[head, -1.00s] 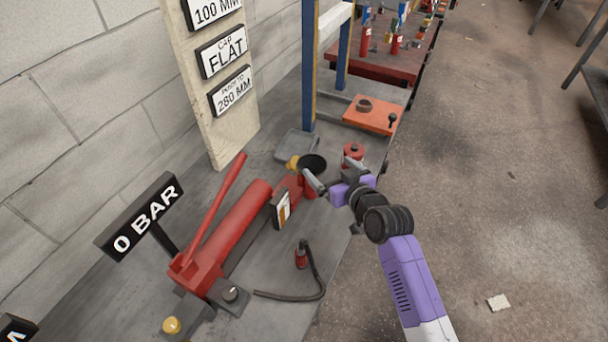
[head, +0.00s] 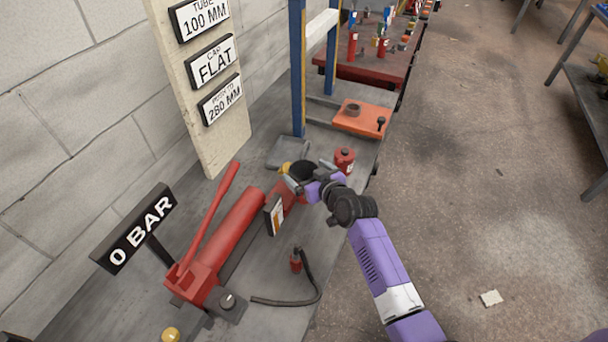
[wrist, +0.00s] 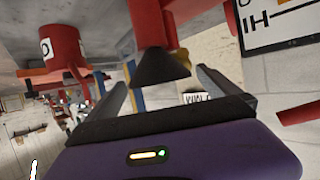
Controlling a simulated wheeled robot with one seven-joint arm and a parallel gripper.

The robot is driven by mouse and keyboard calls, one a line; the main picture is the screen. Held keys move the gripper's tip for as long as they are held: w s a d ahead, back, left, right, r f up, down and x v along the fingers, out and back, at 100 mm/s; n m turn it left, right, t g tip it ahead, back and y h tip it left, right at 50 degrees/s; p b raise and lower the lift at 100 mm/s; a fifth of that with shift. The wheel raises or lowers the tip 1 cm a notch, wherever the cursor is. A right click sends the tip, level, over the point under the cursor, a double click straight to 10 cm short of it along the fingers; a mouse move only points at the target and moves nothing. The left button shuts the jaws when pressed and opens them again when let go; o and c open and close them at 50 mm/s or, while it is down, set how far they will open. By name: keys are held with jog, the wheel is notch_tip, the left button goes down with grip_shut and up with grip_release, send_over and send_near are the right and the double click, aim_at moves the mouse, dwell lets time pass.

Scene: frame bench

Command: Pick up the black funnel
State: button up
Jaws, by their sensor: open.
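No contact is visible. The funnel's lower part is hidden in the head view.
A red hand pump (head: 235,228) with a lever lies left of the funnel. A red container (head: 344,158) stands close at right. A yellow cap (head: 285,169) touches or nearly touches the funnel's left side. An orange plate (head: 362,120) and blue frame post (head: 297,70) are behind. A hose (head: 313,285) lies in front.

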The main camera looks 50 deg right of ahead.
jog(key=shift+c, duration=0.4)
jog(key=c, duration=1.3)
